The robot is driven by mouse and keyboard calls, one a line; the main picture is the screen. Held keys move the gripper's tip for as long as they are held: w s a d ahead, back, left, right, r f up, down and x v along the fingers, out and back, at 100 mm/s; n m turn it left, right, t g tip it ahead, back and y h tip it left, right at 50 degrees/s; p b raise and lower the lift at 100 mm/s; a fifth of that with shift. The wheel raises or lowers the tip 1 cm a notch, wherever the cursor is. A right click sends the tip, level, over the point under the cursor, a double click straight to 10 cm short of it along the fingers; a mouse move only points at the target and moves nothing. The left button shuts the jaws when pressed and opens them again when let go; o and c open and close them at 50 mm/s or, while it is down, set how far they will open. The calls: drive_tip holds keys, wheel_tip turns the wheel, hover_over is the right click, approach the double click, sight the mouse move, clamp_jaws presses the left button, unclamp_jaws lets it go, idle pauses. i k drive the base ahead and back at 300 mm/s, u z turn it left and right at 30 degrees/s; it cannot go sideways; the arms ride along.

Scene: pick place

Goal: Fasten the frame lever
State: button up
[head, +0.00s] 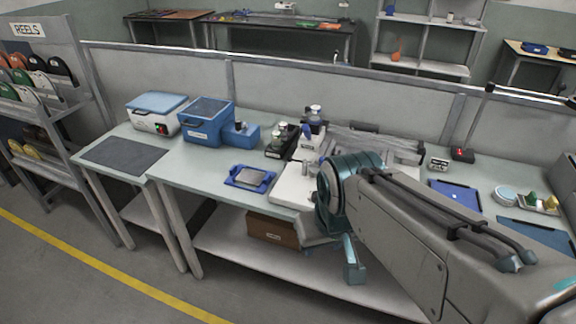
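A white flat base plate (292,190), apparently a bench fixture, sits at the front middle of the bench, with a pale frame or plate behind it. Small clamp-like parts with dark and white knobs (281,139) stand at its back left. I cannot tell which part is the frame lever, or whether it is fastened. My arm covers the right front of the fixture. My gripper (335,245) is at the bench's front edge, mostly hidden by my own wrist; its fingertips are not clear, and I cannot see what it touches.
Left on the bench are a blue tray with a grey plate (250,178), a blue bin (207,122), a white machine (157,113) and a dark mat (125,155). Right are a blue panel (455,195) and a red-based stand (462,154). A low partition (270,85) runs behind.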

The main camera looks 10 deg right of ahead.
sight(290, 160)
drive_tip(key=u, duration=0.5)
drive_tip(key=i, duration=1)
drive_tip(key=z, duration=0.5)
